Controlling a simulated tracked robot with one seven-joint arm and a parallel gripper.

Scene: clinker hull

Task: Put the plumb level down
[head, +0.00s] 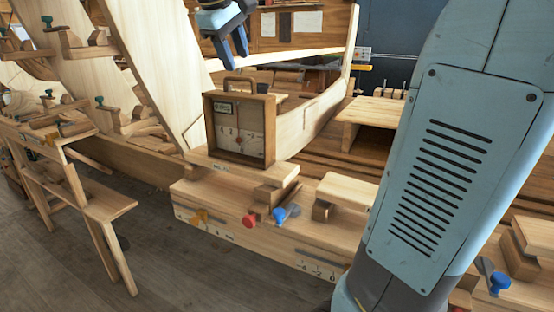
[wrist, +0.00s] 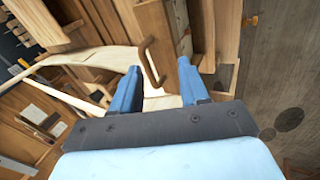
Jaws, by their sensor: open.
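The plumb level (head: 240,128) is a wooden square-framed box with a pale dial face, a small label and a handle on top. In the head view it stands upright on a pale wooden block (head: 226,167) on the bench. My gripper (head: 233,52) is open and empty above it, apart from the handle. In the wrist view the level's handle (wrist: 150,66) shows between the two blue fingers of my gripper (wrist: 158,66), with the wooden frame beyond. In the head view my forearm covers much of the right side.
The bench (head: 225,217) carries red and blue knobs and a ruled scale. Another wooden block (head: 346,192) lies right of the level. The curved hull planking (head: 325,110) rises behind it. A slim wooden stand (head: 95,203) is at left, with bare floor between.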

